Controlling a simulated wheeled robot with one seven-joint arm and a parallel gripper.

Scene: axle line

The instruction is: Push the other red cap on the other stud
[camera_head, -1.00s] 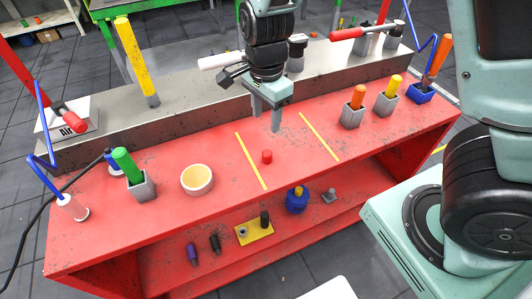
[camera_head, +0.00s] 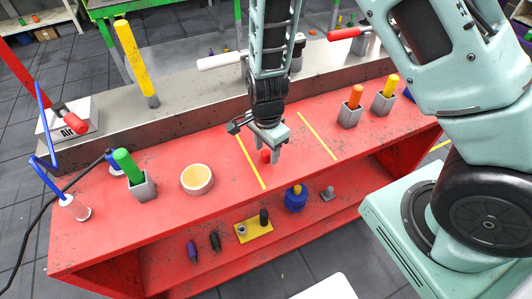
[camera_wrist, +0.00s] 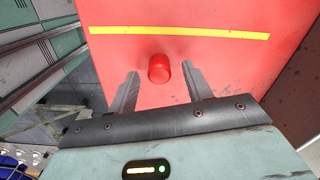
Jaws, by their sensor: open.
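A small red cap (camera_head: 266,156) stands on the red bench top (camera_head: 225,222), between two yellow lines. My gripper (camera_head: 267,156) points down over it, fingers spread and empty. In the wrist view, the cap (camera_wrist: 159,69) shows around the tip level of my open fingers (camera_wrist: 160,72), between them across the picture and slightly ahead. Whether the fingers reach down to the cap's height I cannot tell. The fingers partly cover the cap in the head view. I cannot make out a stud for certain in either view.
A round tan-topped pot (camera_head: 197,179) and a green-handled tool in a grey holder (camera_head: 143,189) stand to the left. Orange (camera_head: 355,97) and yellow (camera_head: 391,86) handles stand in holders to the right. A lower shelf holds a yellow plate (camera_head: 255,231) and a blue pot (camera_head: 296,200).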

